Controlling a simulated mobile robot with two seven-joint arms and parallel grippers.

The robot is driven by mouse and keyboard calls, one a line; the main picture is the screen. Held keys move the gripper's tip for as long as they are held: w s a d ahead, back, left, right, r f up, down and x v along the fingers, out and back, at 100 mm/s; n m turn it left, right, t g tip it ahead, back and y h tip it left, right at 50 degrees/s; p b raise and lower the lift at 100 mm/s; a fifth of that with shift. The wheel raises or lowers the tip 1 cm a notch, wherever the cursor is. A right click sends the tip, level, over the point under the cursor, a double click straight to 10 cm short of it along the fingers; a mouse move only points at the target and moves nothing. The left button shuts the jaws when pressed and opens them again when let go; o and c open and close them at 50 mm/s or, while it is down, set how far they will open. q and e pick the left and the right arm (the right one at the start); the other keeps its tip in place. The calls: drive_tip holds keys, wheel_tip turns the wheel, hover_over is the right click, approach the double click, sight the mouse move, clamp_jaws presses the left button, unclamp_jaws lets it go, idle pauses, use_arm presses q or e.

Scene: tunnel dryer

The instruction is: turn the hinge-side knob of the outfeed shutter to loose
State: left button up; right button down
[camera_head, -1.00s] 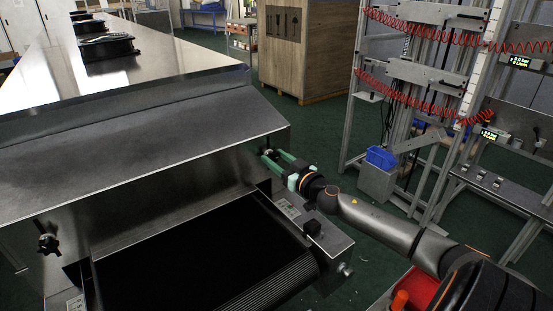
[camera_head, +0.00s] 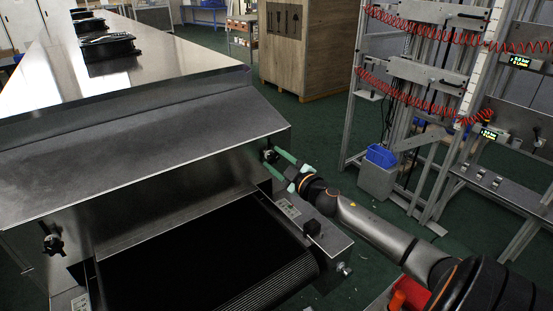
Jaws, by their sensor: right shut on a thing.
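The dryer's outfeed shutter (camera_head: 165,206) is a metal panel under the sloping hood, above the black belt. A dark knob (camera_head: 269,155) sits at its right end. My right gripper (camera_head: 274,156) has green fingers and is shut on this knob; the fingers partly hide it, so its exact angle is hard to read. A second dark knob (camera_head: 52,243) on a short stem is at the shutter's left end, with nothing touching it. I cannot tell from the picture which end has the hinge. My left gripper is not in view.
The black conveyor belt (camera_head: 200,262) runs out below the shutter. A side rail with a dark button box (camera_head: 312,228) lies just under my right arm. A wooden crate (camera_head: 310,50) and a metal frame with red coiled hoses (camera_head: 430,90) stand beyond. Green floor is free between.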

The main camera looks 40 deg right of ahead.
drive_tip(key=n, duration=0.3)
drive_tip(key=shift+n, duration=0.4)
drive_tip(key=n, duration=0.3)
drive_tip(key=shift+a+f+n, duration=0.1)
drive_tip(key=shift+n, duration=0.2)
drive_tip(key=n, duration=0.3)
drive_tip(key=shift+f+n, duration=0.1)
drive_tip(key=shift+n, duration=2.1)
drive_tip(key=shift+c, duration=1.5)
unclamp_jaws()
